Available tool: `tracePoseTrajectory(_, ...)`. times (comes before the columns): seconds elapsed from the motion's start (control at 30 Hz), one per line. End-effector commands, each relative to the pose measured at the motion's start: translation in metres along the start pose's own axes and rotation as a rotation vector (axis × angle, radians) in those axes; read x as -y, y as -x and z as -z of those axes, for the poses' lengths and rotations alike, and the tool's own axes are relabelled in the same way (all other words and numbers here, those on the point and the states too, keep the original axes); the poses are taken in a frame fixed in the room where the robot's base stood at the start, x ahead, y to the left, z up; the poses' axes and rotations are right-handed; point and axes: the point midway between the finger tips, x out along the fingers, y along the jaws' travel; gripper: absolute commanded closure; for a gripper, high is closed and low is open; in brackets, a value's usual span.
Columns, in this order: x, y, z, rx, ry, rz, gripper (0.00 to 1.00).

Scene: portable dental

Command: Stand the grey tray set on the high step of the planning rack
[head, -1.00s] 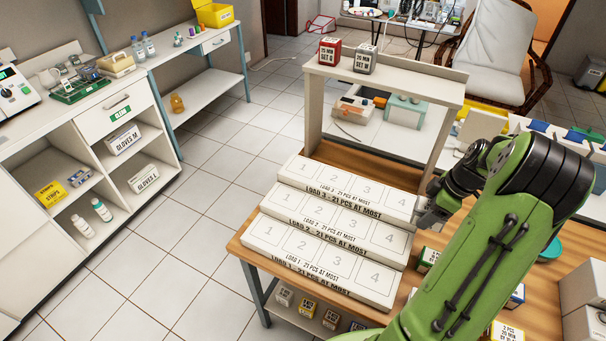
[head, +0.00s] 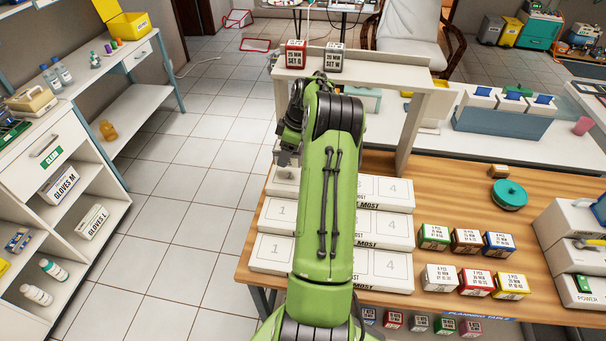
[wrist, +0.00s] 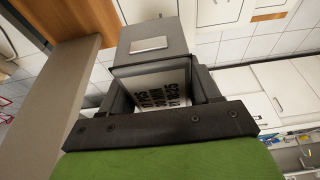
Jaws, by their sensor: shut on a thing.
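The planning rack (head: 398,228) is a white three-step block on the wooden table, with numbered places on each step. Its high step (head: 385,188) is at the back; my green arm covers the middle of all the steps. My gripper (head: 287,160) is at the left end of the high step, around place 1. It is shut on the grey tray set (wrist: 165,92), a block with a printed label, seen between the fingers in the wrist view. In the head view the set is mostly hidden, and I cannot tell whether it touches the step.
A raised shelf (head: 385,78) stands behind the rack, carrying a red block (head: 296,54) and another grey block (head: 328,58). Several coloured label boxes (head: 466,240) stand right of the rack. A teal lidded dish (head: 509,194) lies farther right.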

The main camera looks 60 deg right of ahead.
Motion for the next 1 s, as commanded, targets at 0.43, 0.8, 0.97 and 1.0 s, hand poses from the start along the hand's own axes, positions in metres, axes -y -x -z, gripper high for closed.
tracePoseTrajectory(0.43, 0.0, -0.065, -0.019, -0.002, 0.005, -0.001, 0.76)
tracePoseTrajectory(0.8, 0.0, -0.068, -0.02, -0.001, 0.004, -0.001, 0.28)
tracePoseTrajectory(0.97, 0.0, -0.068, -0.02, -0.001, 0.004, -0.001, 0.13)
tracePoseTrajectory(1.0, 0.0, -0.068, -0.02, -0.001, 0.004, -0.001, 0.13)
